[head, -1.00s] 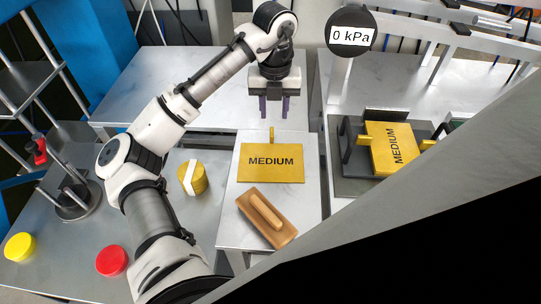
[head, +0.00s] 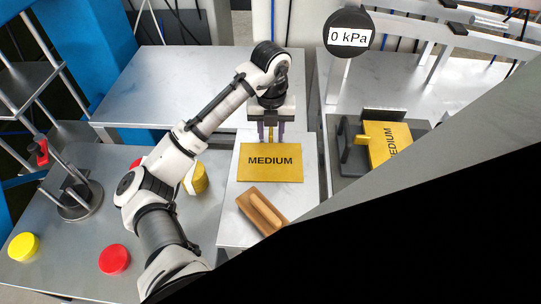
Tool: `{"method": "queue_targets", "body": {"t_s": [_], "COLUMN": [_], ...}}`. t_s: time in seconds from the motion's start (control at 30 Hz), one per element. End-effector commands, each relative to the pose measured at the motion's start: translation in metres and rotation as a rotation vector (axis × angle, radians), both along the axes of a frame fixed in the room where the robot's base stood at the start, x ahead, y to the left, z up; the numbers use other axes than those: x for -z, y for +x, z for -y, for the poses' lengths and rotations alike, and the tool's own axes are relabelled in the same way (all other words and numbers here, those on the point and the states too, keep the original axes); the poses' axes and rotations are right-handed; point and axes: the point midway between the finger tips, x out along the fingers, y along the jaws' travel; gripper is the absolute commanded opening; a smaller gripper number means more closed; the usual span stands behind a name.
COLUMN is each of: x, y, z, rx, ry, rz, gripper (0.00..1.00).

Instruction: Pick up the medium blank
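The medium blank (head: 270,162) is a yellow plate marked "MEDIUM", lying flat on the narrow light table in the middle, with a narrow tab at its far edge.
A wooden block with a handle (head: 262,211) lies just in front of the blank. A gauge (head: 349,33) reading "0 kPa" stands at the back right. Yellow (head: 23,247) and red (head: 114,259) round pieces lie on the left table. The back table (head: 180,85) is mostly clear.

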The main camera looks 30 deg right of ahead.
Motion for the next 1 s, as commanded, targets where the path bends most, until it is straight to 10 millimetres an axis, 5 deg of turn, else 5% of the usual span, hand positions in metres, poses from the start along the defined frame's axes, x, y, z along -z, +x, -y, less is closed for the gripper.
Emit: {"method": "queue_targets", "body": {"t_s": [0.3, 0.73, 1.0], "x": [0.000, -0.004, -0.033], "y": [0.000, 0.000, 0.001], "z": [0.000, 0.000, 0.000], "rx": [0.000, -0.001, 0.000], "ry": [0.000, -0.001, 0.001], "rz": [0.000, 0.001, 0.006], "gripper": [0.00, 0.00, 0.00]}}
